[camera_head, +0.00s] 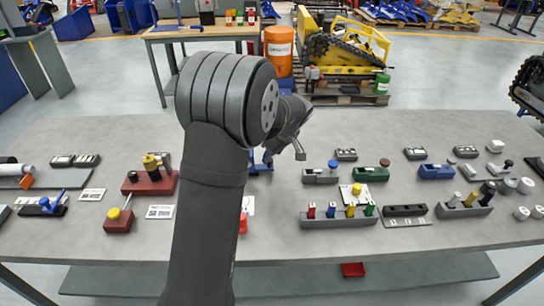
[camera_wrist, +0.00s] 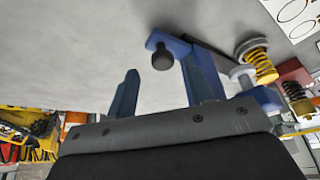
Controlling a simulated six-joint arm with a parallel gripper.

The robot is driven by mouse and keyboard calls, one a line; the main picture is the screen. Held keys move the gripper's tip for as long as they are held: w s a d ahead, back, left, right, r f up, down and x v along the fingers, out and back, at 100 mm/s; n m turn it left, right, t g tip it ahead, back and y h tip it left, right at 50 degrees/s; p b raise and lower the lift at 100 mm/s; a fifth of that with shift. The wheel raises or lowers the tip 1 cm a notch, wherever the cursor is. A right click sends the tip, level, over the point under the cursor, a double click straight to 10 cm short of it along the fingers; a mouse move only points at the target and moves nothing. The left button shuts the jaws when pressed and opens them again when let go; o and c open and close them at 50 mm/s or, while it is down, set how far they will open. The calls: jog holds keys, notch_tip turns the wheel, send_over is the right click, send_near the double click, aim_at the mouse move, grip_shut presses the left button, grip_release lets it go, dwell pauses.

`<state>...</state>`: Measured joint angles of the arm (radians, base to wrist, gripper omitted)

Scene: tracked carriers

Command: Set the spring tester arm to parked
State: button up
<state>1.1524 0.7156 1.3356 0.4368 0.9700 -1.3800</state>
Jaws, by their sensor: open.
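The spring tester shows in the wrist view as a blue body (camera_wrist: 265,97) with a yellow coil spring (camera_wrist: 258,62). Its dark arm (camera_wrist: 210,54) ends in a round black knob (camera_wrist: 162,57). My gripper (camera_wrist: 160,72) is open, with two blue fingers apart. The knob appears between the fingertips in the picture, apart from both; its depth is unclear. In the head view, my arm hides most of the tester; some blue (camera_head: 265,160) shows beside it. The arm's exact angle and any parked mark are not visible.
A red block with brass-coloured tops (camera_head: 150,183) stands to the left, near a white card (camera_head: 160,211). To the right are a grey rack of coloured pegs (camera_head: 340,220) and a green block (camera_head: 372,174). The grey table (camera_head: 320,125) is bare toward its far edge.

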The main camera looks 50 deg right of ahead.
jog(key=v, duration=1.5)
jog(key=shift+s, duration=0.15)
jog(key=x, duration=1.7)
jog(key=shift+w+f, duration=0.15)
jog(key=shift+w, duration=0.1)
jog(key=shift+o, duration=0.4)
